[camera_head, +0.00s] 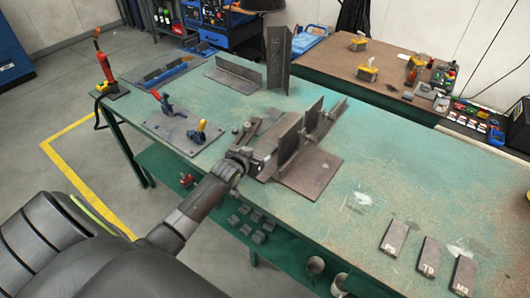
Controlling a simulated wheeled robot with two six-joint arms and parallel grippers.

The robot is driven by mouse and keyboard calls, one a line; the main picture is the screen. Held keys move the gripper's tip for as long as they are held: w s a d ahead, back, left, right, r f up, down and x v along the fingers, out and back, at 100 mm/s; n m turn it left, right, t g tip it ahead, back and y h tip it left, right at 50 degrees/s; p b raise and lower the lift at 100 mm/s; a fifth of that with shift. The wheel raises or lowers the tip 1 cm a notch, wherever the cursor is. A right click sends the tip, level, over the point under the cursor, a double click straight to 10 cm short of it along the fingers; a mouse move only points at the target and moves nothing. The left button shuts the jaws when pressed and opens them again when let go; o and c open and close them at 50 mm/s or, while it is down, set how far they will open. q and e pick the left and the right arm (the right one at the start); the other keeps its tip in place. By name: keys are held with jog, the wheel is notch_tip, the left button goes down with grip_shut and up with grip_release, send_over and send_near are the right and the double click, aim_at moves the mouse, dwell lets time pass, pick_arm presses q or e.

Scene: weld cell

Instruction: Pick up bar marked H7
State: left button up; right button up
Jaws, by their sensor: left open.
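Three flat dark bars lie at the right front of the green table. Their white marks look like P5 on the left bar (393,237), T9 on the middle bar (429,257) and M3 on the right bar (464,275). I can read no H7 mark on any bar in view. My left gripper (262,155) is open, low over the table's middle, well to the left of the three bars. It is beside a steel plate with upright pieces (310,172), and its fingers are hard to tell from the dark metal around them. My right gripper is not in view.
A tall angle piece (278,60) stands at the back, beside a lying angle piece (235,78). A plate with toggle clamps (183,132) is at the left. A brown table (345,70) with yellow-topped items is behind. The green surface (375,165) between fixture and bars is clear.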

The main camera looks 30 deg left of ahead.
aim_at(264, 152)
pick_arm(q)
jog(key=shift+d+x, duration=0.15)
jog(key=shift+x, duration=1.05)
jog(key=shift+d+x, duration=0.2)
jog(key=shift+x, duration=1)
jog(key=shift+f, duration=0.15)
